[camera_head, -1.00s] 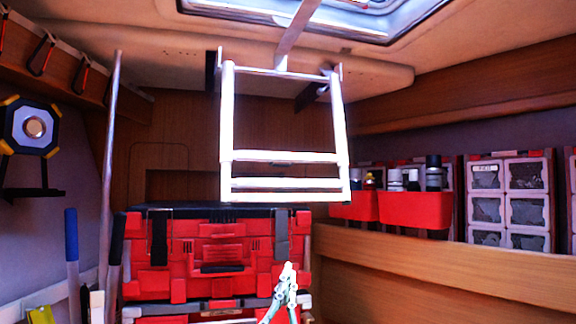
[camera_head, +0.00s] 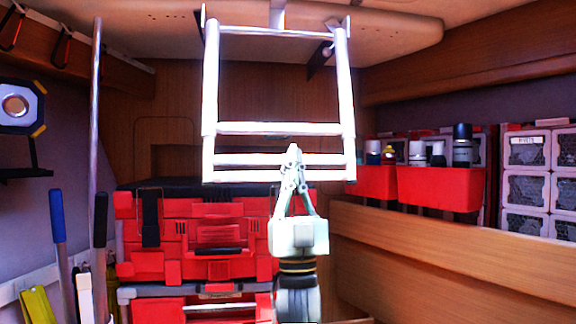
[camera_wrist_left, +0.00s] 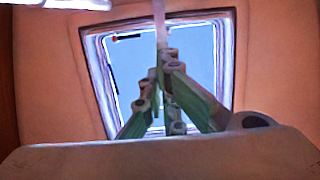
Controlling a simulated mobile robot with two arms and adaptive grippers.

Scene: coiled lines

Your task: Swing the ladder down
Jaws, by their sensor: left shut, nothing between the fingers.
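The white ladder (camera_head: 210,100) hangs from brackets below the ceiling panel, in the middle of the head view. It has two side rails, a top bar and several rungs close together near its lower end. My left gripper (camera_head: 293,150) points up in front of the lower rungs, its fingers shut and empty. Its tip overlaps the lower rungs in the picture; I cannot tell whether it touches them. In the left wrist view the shut fingers (camera_wrist_left: 165,60) point up towards the skylight, and a white bar shows at the top left edge. My right gripper is not in view.
Red stacked toolboxes (camera_head: 215,240) stand behind and below the ladder. Red bins with bottles (camera_head: 440,188) sit on a wooden ledge at right. Long-handled poles (camera_head: 97,150) lean at left. A skylight (camera_wrist_left: 205,45) opens above in the wrist view.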

